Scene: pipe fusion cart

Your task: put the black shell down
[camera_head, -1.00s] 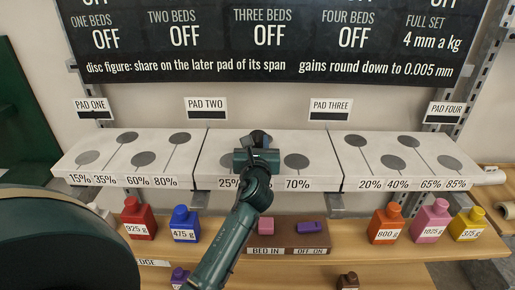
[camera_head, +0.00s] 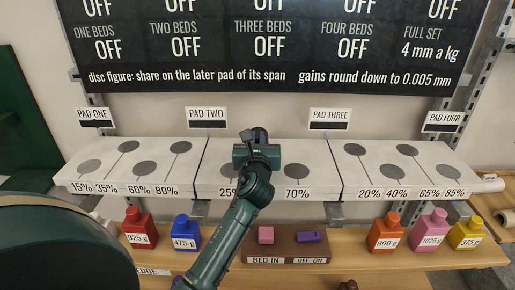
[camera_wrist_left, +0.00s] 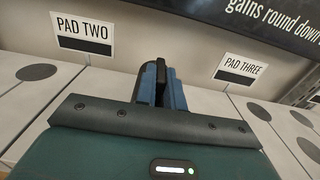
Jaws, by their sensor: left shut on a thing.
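My left gripper (camera_head: 257,145) is over the middle white pad block (camera_head: 325,172), with its fingers toward the wall. In the left wrist view its blue-padded fingers (camera_wrist_left: 160,88) are shut on a narrow black piece, which I take as the black shell (camera_wrist_left: 161,76). Only a small dark part of the shell shows above the gripper in the head view (camera_head: 260,133). The gripper and forearm hide part of the middle block and its discs. I cannot tell whether the shell touches the block. My right gripper is not in view.
The left block (camera_head: 115,180) and right block (camera_head: 350,182) carry grey discs and percent labels. Below, a wooden shelf stands with a red bottle (camera_head: 139,228), a blue bottle (camera_head: 185,234), a brown switch box (camera_head: 285,244) and an orange bottle (camera_head: 385,234). A black board (camera_head: 265,85) hangs above.

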